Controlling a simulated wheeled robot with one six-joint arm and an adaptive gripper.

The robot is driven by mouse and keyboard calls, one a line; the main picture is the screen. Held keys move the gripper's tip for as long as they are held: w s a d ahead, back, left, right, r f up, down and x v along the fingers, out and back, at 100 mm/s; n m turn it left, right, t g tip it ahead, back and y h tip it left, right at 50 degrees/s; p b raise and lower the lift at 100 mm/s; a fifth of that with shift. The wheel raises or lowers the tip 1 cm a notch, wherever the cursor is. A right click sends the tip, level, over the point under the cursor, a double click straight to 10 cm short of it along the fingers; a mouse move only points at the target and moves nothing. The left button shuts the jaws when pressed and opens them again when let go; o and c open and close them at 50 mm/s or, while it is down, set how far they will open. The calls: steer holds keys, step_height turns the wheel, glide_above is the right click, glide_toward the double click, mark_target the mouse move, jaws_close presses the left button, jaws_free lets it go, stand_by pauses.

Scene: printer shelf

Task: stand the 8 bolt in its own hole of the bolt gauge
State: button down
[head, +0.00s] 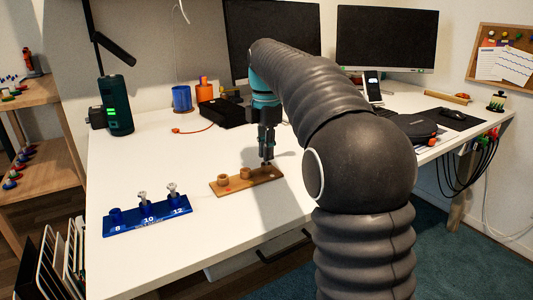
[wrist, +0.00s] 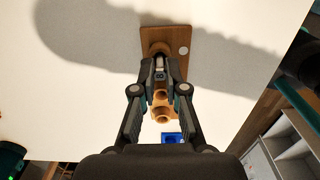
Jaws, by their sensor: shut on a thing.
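The blue bolt gauge (head: 131,230) lies on the desk at the front left, marked 8, 10 and 12. The collar at 8 (head: 116,215) is empty. One bolt (head: 143,196) stands at 10 and another (head: 172,189) at 12. My gripper (head: 267,162) points down at the right end of a wooden block (head: 233,187). In the wrist view my gripper (wrist: 160,79) is shut on a grey bolt (wrist: 160,66), mostly hidden by the fingers. It is over the block's far collar (wrist: 160,47); I cannot tell whether the bolt is still inside it.
Two wooden collars on the block, left (head: 224,183) and middle (head: 246,173), stand left of my gripper. A black box (head: 222,112), a blue cup (head: 182,98) and a dark green speaker (head: 116,106) stand farther back. The desk between block and gauge is clear.

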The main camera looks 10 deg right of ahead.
step_height(320, 180, up, 4)
steer(key=shift+s+d+p, duration=0.1)
steer(key=shift+d+p, duration=0.05)
steer(key=shift+p, duration=0.2)
steer(key=s+d+r, duration=0.6)
steer(key=s+d, duration=0.1)
steer(key=d, duration=0.1)
steer(key=shift+s+r, duration=0.2)
steer(key=shift+s, duration=0.15)
steer(key=shift+d, duration=0.1)
